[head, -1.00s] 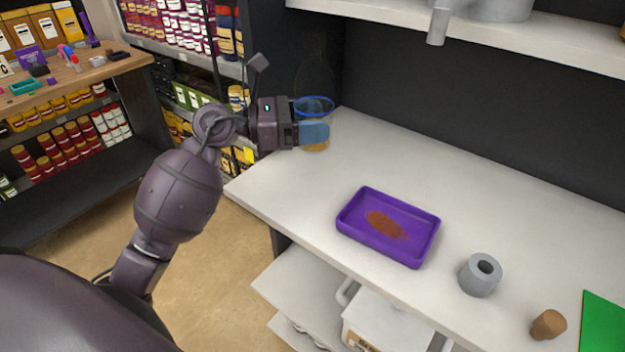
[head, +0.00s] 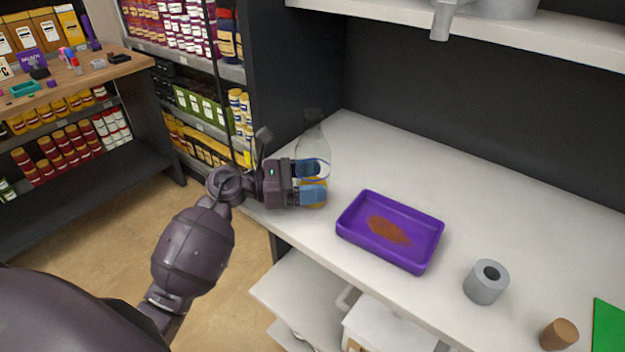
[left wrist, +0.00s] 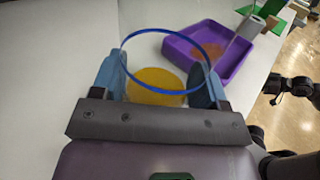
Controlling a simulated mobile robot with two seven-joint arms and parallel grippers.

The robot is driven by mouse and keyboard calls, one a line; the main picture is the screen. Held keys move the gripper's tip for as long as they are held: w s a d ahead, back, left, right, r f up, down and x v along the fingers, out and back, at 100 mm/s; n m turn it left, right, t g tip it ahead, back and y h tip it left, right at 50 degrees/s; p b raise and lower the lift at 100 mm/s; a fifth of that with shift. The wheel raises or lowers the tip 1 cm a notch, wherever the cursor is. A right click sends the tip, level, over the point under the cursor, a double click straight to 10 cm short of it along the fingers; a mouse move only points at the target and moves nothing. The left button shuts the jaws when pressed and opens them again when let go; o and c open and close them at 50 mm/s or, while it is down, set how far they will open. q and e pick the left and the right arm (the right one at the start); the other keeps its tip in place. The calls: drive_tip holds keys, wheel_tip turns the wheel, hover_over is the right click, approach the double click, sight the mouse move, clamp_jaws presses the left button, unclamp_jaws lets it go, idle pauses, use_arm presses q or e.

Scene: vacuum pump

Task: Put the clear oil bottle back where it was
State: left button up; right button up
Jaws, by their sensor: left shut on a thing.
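The clear oil bottle (head: 314,145) is upright near the left end of the white bench, with a blue ring around it and yellow oil low inside. My left gripper (head: 313,181) is shut on the bottle, with blue fingers on either side of it. In the left wrist view the blue ring and the yellow oil (left wrist: 155,84) show between the fingers (left wrist: 160,85). I cannot tell whether the bottle's base touches the bench. My right gripper is not seen in the head view.
A purple tray (head: 350,240) with a brown stain lies on the white bench (head: 400,165), right of the bottle. A grey cylinder (head: 484,287), a brown stopper (head: 559,335) and a green sheet (head: 610,325) lie farther right. A shelf (head: 400,22) overhangs the back. The bench behind the tray is clear.

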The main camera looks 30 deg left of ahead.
use_arm(q)
drive_tip(key=shift+f, duration=0.1)
drive_tip(key=o, duration=1.1)
drive_tip(key=shift+r, duration=0.2)
drive_tip(key=b+v, duration=0.1)
drive_tip(key=v, duration=1.1)
